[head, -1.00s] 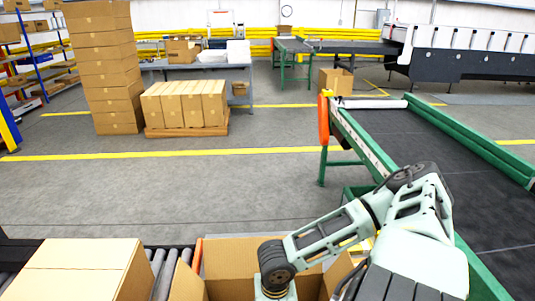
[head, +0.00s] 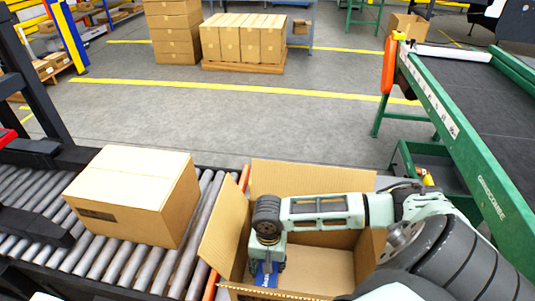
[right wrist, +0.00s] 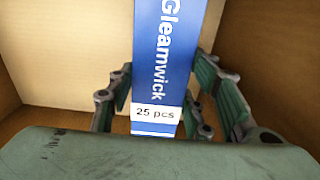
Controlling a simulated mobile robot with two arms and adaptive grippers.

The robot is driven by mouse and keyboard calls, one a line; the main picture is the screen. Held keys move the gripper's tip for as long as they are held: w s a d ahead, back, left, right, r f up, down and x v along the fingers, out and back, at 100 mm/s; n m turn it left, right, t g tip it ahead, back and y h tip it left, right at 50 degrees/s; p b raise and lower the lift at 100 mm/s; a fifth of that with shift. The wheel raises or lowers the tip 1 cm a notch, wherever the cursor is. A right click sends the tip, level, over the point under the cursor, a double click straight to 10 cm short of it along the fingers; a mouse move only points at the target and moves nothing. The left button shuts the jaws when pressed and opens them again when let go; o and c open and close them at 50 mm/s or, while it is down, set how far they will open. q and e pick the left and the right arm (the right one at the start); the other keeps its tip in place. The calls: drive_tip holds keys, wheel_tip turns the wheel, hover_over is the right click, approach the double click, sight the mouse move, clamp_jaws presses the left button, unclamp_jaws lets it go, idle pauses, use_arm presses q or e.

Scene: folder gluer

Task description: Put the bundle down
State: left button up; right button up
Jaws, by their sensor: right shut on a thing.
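The bundle is a blue pack with a white band; in the right wrist view the bundle (right wrist: 162,60) shows "Gleamwick" and "25 pcs". In the head view a small blue part of the bundle (head: 264,279) shows below my right gripper (head: 266,268), inside an open cardboard box (head: 280,178). In the right wrist view my right gripper (right wrist: 165,105) has its fingers on both sides of the bundle, shut on it, with box walls around. Whether the bundle touches the box floor is hard to tell. My left gripper is not in view.
A closed carton (head: 130,190) sits on the roller conveyor (head: 190,270) left of the open box. A green-framed belt conveyor (head: 470,140) stands at the right. Stacked cartons (head: 243,42) on a pallet stand farther back. Clear floor (head: 230,120) lies between.

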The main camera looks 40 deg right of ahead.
drive_tip(key=shift+w+a+f, duration=0.1)
drive_tip(key=shift+w+f, duration=0.1)
drive_tip(key=shift+f, duration=1.95)
drive_tip(key=shift+f, duration=0.1)
drive_tip(key=o, duration=1.3)
drive_tip(key=shift+c, duration=0.2)
wheel_tip(320, 180, up, 12)
drive_tip(key=shift+r+p, duration=0.15)
drive_tip(key=shift+p, duration=0.25)
